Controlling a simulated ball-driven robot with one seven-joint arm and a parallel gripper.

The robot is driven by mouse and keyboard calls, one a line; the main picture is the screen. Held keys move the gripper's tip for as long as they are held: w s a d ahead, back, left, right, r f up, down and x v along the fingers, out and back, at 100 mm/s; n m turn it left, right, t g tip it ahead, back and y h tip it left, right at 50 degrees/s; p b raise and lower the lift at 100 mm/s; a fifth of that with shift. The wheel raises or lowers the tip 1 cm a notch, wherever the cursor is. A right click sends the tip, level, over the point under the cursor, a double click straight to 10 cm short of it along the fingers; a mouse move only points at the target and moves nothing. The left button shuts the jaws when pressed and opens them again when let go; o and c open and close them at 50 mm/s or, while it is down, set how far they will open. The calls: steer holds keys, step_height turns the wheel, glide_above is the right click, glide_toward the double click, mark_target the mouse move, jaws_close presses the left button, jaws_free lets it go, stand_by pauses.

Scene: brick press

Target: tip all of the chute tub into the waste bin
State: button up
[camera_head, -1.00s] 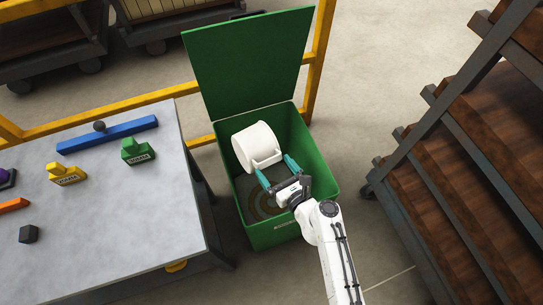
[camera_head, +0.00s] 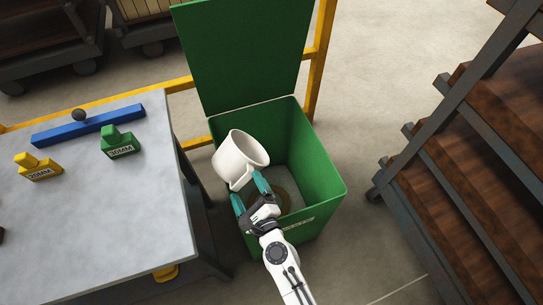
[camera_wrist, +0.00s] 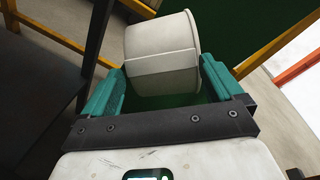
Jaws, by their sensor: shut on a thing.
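The chute tub (camera_head: 234,154) is a white round tub with a handle. It is held over the left side of the open green waste bin (camera_head: 318,205), tilted, its mouth facing up and to the right in the head view. The visible part of its inside looks pale and empty; its bottom is hidden. My gripper (camera_head: 251,191) has teal fingers shut on the tub's handle. In the wrist view the tub (camera_wrist: 162,48) sits beyond the fingers (camera_wrist: 160,95). Brown material (camera_head: 283,198) lies on the bin's floor, partly hidden by my gripper.
The bin's green lid (camera_head: 245,55) stands open behind it. A grey table (camera_head: 95,215) with a blue bar (camera_head: 88,125), a green block (camera_head: 119,143) and a yellow block (camera_head: 38,168) is at the left. A rack of brown boards (camera_head: 490,190) stands at the right.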

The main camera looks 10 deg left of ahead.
steer(key=s+a+f+n+t+b, duration=0.1)
steer(key=s+a+f+n, duration=0.1)
steer(key=s+a+n, duration=0.5)
step_height(320, 180, up, 6)
steer(key=w+d+n+p, duration=0.1)
steer(key=w+n+p, duration=0.1)
steer(key=p, duration=0.3)
steer(key=shift+d+p, duration=0.35)
